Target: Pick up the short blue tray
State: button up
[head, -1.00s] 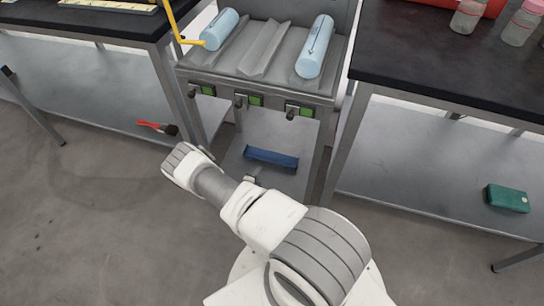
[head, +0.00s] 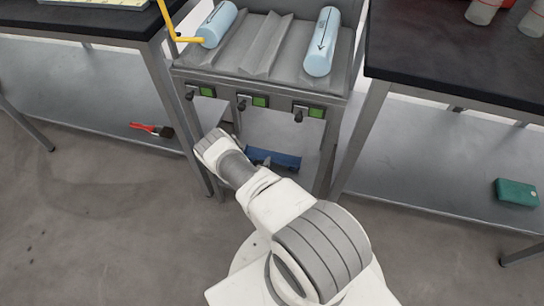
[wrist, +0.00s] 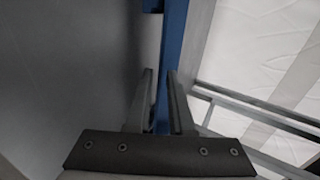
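The short blue tray (head: 287,160) lies on the lower shelf of the grey stand in the head view. My arm hides its left part. In the wrist view the tray (wrist: 174,40) is a narrow blue strip running from the top edge down between my fingers. My gripper (wrist: 160,76) is open, with one finger on each side of the strip. I cannot tell whether either finger touches it. In the head view my gripper is mostly hidden behind my arm, at the tray's left end.
The grey stand (head: 262,84) above has green switches and two light-blue rolls. Its legs flank the shelf. Black-topped tables stand left (head: 100,22) and right (head: 450,70). A red-handled brush (head: 150,129) and a green box (head: 517,192) lie on their lower shelves.

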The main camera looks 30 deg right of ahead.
jog(key=shift+w+d+f, duration=0.3)
jog(key=shift+w+d, duration=0.05)
jog(key=shift+d, duration=0.1)
grip_shut()
dwell(1.2)
